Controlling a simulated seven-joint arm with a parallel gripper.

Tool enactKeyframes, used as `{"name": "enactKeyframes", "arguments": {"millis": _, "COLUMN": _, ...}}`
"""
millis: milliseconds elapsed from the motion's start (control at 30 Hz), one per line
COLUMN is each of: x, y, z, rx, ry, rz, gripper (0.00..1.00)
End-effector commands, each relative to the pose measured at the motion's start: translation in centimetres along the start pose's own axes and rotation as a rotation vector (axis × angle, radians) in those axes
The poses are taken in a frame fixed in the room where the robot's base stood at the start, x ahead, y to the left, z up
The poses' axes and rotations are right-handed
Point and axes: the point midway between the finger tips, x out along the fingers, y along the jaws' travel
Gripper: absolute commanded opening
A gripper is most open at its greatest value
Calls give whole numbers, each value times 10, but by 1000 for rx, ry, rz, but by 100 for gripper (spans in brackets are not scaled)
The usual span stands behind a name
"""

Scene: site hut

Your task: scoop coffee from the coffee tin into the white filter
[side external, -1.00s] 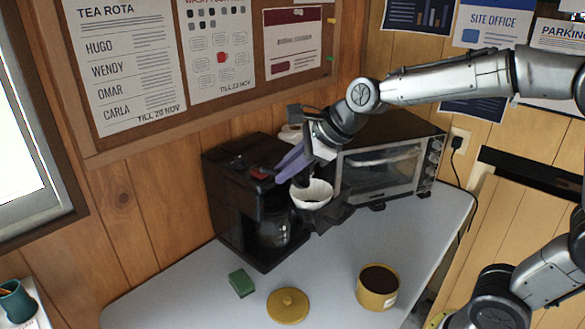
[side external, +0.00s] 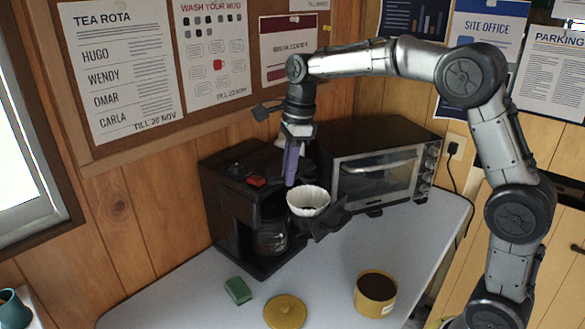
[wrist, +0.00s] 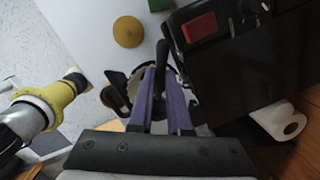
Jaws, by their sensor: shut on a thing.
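The white filter (side external: 308,199) sits in the dark basket (side external: 327,222) swung out from the coffee maker; something dark shows inside it, which I cannot identify. The coffee tin (side external: 375,293) is yellow, open and holds dark coffee, at the table's front right. My gripper (side external: 290,180) points down at the filter's left rim, by the coffee maker. In the wrist view, its purple fingers (wrist: 165,98) are shut on a slim black piece (wrist: 162,58), apparently the scoop's handle; its bowl is not clear. The filter's rim (wrist: 133,82) shows partly behind the fingers.
The black coffee maker (side external: 232,190) with its glass jug (side external: 271,240) stands left of the gripper, and a toaster oven (side external: 375,178) to the right. A yellow lid (side external: 285,312) and green sponge (side external: 238,290) lie in front. The table between the filter and tin is clear.

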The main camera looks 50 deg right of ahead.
Motion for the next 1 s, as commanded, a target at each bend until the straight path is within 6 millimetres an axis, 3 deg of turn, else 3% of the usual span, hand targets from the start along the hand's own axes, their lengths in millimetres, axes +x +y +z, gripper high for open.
{"name": "enactKeyframes", "arguments": {"millis": 233, "x": -4, "y": 0, "z": 2, "rx": 2, "ry": 40, "rz": 34, "gripper": 0}}
{"name": "enactKeyframes", "arguments": {"millis": 700, "x": -37, "y": -1, "z": 6, "rx": 2, "ry": 39, "rz": 34, "gripper": 0}}
{"name": "enactKeyframes", "arguments": {"millis": 1000, "x": -39, "y": -1, "z": 6, "rx": 2, "ry": 39, "rz": 35, "gripper": 0}}
